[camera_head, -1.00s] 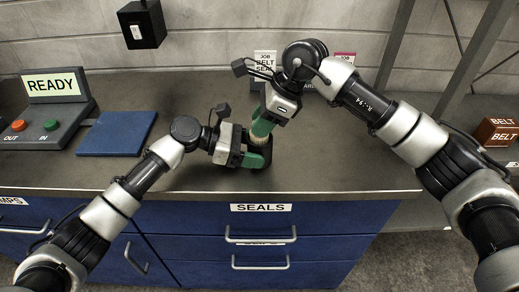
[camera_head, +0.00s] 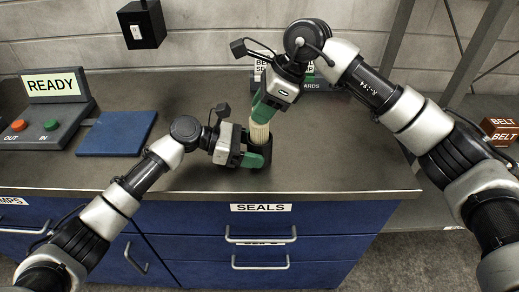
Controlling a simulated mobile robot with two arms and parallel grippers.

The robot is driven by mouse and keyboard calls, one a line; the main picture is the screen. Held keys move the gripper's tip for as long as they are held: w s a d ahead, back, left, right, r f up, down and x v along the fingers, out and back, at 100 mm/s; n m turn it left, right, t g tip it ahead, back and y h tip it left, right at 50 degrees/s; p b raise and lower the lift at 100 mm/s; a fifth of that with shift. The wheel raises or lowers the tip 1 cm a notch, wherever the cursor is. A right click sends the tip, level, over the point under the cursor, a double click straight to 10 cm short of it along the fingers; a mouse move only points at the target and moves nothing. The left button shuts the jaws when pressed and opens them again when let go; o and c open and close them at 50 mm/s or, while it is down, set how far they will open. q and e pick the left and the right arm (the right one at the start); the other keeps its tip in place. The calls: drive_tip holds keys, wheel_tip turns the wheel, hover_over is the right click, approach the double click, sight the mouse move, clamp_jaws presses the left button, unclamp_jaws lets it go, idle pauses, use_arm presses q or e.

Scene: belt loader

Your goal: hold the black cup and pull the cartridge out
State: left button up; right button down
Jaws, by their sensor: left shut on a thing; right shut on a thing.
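The black cup (camera_head: 266,148) stands upright on the grey counter, near its front edge. My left gripper (camera_head: 258,155) is shut on the cup from the left, its green fingers against the cup's side. The pale ribbed cartridge (camera_head: 259,132) is upright above and partly in the cup's mouth. Its lower end is hidden, so I cannot tell how deep it sits. My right gripper (camera_head: 263,110) is above the cup, shut on the cartridge's upper part from above.
Signs (camera_head: 275,68) stand behind my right gripper. A brown BELT box (camera_head: 499,131) is at the far right. The counter right of the cup is clear.

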drive_tip(key=shift+r, duration=2.25)
use_arm(q)
drive_tip(key=o, duration=0.8)
drive_tip(key=v, duration=1.2)
